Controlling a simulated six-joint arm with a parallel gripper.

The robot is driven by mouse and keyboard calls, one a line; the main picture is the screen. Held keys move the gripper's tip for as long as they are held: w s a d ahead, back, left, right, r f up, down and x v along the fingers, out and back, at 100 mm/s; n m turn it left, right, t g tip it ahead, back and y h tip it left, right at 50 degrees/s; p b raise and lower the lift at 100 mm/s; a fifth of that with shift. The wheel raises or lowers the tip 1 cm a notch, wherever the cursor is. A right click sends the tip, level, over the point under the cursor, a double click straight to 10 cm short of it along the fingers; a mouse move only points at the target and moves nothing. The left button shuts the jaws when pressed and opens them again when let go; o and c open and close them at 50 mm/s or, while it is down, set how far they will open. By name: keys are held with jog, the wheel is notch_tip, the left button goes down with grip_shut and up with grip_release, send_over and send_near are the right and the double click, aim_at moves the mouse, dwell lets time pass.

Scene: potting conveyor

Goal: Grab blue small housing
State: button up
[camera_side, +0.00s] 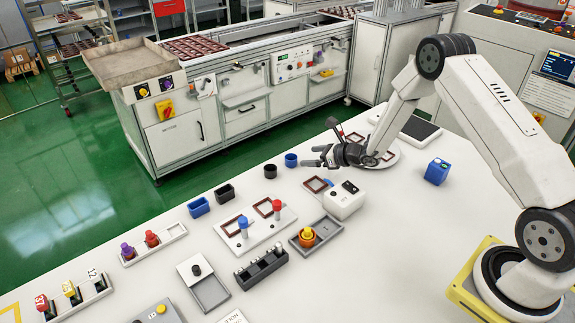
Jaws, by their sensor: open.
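A small round blue housing (291,160) stands on the white table near its far edge, open at the top. A rectangular blue housing (199,207) stands further left along the same edge. The picture does not settle which one the task names. My gripper (310,157) is open and points left, with its fingers just right of the round blue housing.
A round black housing (270,171) and a rectangular black one (225,192) stand nearby. A plate with red and blue pegs (250,232), a white box (344,201) and a grey tray (324,225) lie in front. A blue box (437,172) stands at right.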

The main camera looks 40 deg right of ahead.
aim_at(286, 158)
jog(key=shift+x, duration=1.3)
jog(key=shift+x, duration=2.6)
jog(key=shift+s+a+f, duration=0.1)
jog(key=shift+a+f, duration=0.05)
jog(key=c, duration=1.3)
